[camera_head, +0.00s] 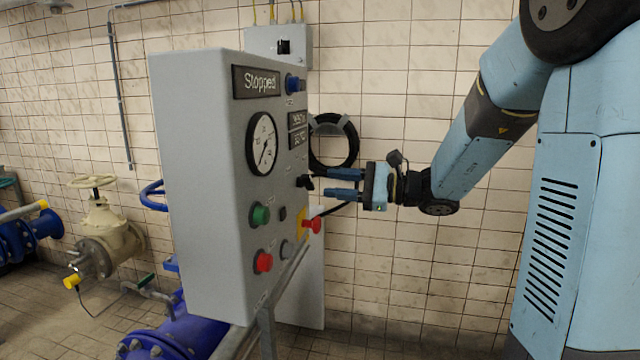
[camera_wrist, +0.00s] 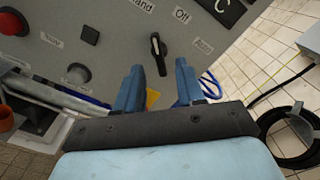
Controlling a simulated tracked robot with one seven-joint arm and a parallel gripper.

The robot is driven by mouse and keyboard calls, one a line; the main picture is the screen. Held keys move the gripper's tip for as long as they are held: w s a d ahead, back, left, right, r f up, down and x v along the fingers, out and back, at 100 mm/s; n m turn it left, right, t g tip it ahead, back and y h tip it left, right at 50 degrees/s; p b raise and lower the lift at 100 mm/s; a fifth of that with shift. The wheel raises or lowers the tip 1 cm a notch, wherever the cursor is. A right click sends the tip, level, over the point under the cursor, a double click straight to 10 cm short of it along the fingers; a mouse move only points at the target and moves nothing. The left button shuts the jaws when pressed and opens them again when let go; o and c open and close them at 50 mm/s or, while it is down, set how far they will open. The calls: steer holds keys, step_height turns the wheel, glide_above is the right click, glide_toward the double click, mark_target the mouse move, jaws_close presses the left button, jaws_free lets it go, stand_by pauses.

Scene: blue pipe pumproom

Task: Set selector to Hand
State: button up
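The selector (camera_wrist: 158,54) is a black knob with a white line on the grey control panel. In the wrist view its white line points up and slightly left, toward the partly cut "Hand" label (camera_wrist: 143,4) and left of the "Off" label (camera_wrist: 182,15). The knob also shows in the head view (camera_head: 304,182) on the panel's right part. My gripper (camera_head: 329,182) is open, its two blue fingers facing the panel. In the wrist view the knob appears just beyond and between the fingertips (camera_wrist: 158,78). Nothing is held, and the fingers seem apart from the knob.
Below the selector on the grey panel (camera_head: 195,190) are a red emergency button (camera_head: 312,225), a green button (camera_head: 260,215) and a red button (camera_head: 263,262). A gauge (camera_head: 262,143) and a "Stopped" display (camera_head: 256,82) are left. A coiled black hose (camera_head: 350,148) hangs behind.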

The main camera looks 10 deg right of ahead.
steer(key=v, duration=0.8)
steer(key=shift+d, duration=0.35)
steer(key=s+a+f+n+g+h, duration=0.2)
steer(key=s+n+h, duration=0.1)
steer(key=s, duration=0.4)
steer(key=s+a+f+n+g+h, duration=0.2)
steer(key=s+a+n+g+h, duration=0.15)
steer(key=s, duration=0.25)
steer(key=s+d+n+t+h, duration=0.5)
steer(key=s+d+n+h, duration=0.2)
steer(key=s+d+h, duration=0.1)
steer(key=shift+d+f+h, duration=0.35)
steer(key=shift+d+h, duration=0.5)
steer(key=shift+h, duration=0.4)
